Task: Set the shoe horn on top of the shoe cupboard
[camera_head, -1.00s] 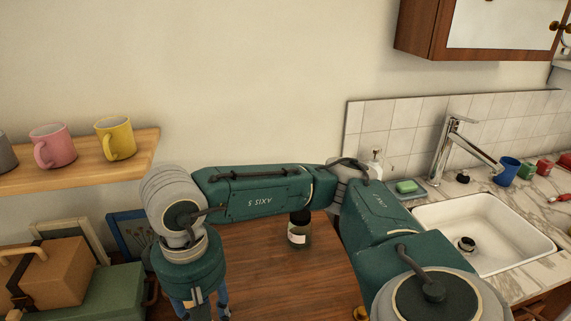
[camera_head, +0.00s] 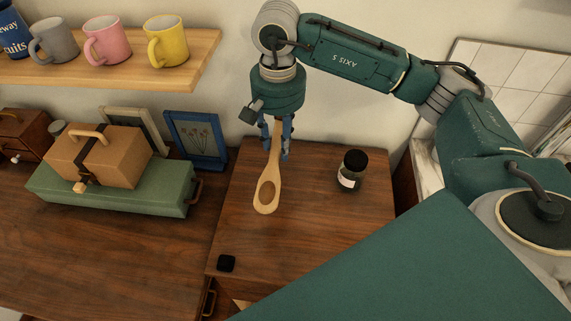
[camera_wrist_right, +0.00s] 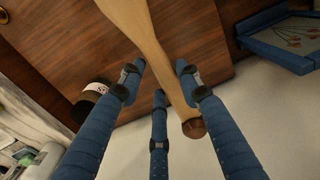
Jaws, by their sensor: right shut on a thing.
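The shoe horn (camera_head: 267,190) is pale wood with a spoon-like lower end. It hangs nearly upright, tilted slightly, over a brown wooden cupboard (camera_head: 320,215), which I take to be the shoe cupboard. My right gripper (camera_head: 275,150) is shut on its upper shaft with blue fingers. In the right wrist view the shoe horn (camera_wrist_right: 150,35) runs between the fingers of the gripper (camera_wrist_right: 160,82), and its dark-tipped end pokes out past them. I cannot tell whether its lower end touches the cupboard top. My left gripper is not in view.
A dark-lidded jar (camera_head: 352,170) stands on the cupboard, right of the shoe horn. A blue picture frame (camera_head: 197,142) and green case (camera_head: 115,190) stand left. A mug shelf (camera_head: 110,70) hangs above. The cupboard's middle is clear.

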